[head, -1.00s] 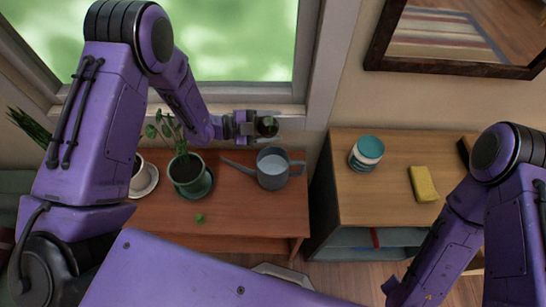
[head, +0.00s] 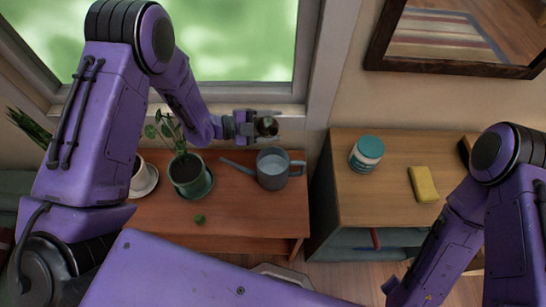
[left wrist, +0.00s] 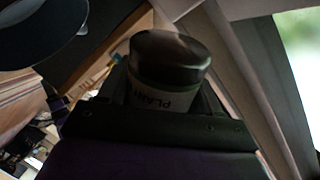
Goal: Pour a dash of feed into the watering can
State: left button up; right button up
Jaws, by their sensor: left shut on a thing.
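The grey watering can (head: 272,170) stands upright on the reddish wooden table, its spout to the left and its handle to the right. My left gripper (head: 256,125) is shut on a small dark bottle (head: 268,127) and holds it above and behind the can, near the window sill. In the left wrist view the bottle (left wrist: 168,72) shows a dark rounded top and a pale label reading "PLANT". Whether anything flows from it cannot be seen. My right arm is at the right, with its gripper out of view.
A potted plant (head: 188,173) stands left of the can, with a white cup and saucer (head: 146,181) beyond it. A small green thing (head: 199,219) lies in front.

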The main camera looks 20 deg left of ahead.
pick_arm(q)
jog(key=shift+w+a+f+m+t+y+b, duration=0.2)
jog(key=shift+f+m+y+b, duration=0.1)
jog(key=shift+m, duration=0.5)
jog(key=shift+w+a+f+m+t+y+b, duration=0.1)
jog(key=shift+w+f+m+y+b, duration=0.15)
jog(key=shift+m, duration=0.55)
dwell(4.1)
jog(key=shift+w+a+r+m, duration=0.2)
jog(key=shift+r+m, duration=0.25)
jog(key=shift+m, duration=0.15)
dwell(1.7)
